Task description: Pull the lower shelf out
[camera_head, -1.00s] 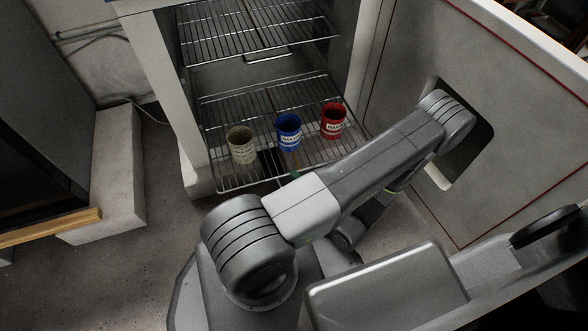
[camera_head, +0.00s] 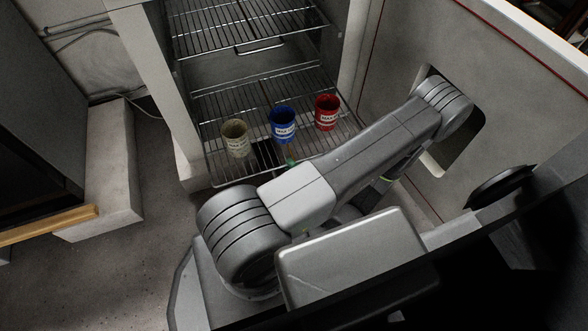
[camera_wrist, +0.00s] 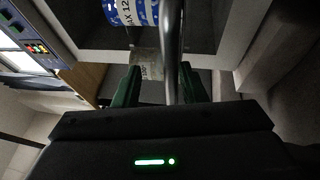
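The lower shelf (camera_head: 214,171) is a wire rack in the open oven, in the head view. A beige cup (camera_head: 235,140), a blue cup (camera_head: 283,127) and a red cup (camera_head: 327,113) stand upright on it in a row. My gripper reaches the shelf's front edge below the blue cup; my arm hides most of it there. In the wrist view, the green fingers of my gripper (camera_wrist: 160,87) are apart, with a metal bar (camera_wrist: 171,50) running between them. A gap shows between the left finger and the bar; contact on the right side is unclear.
The upper shelf (camera_head: 215,33) is above, with its own front handle (camera_head: 260,47). The oven door (camera_head: 390,55) stands open at the right, close to my arm. A pale block (camera_head: 110,180) and a dark cabinet (camera_head: 35,140) stand at the left. Floor between is clear.

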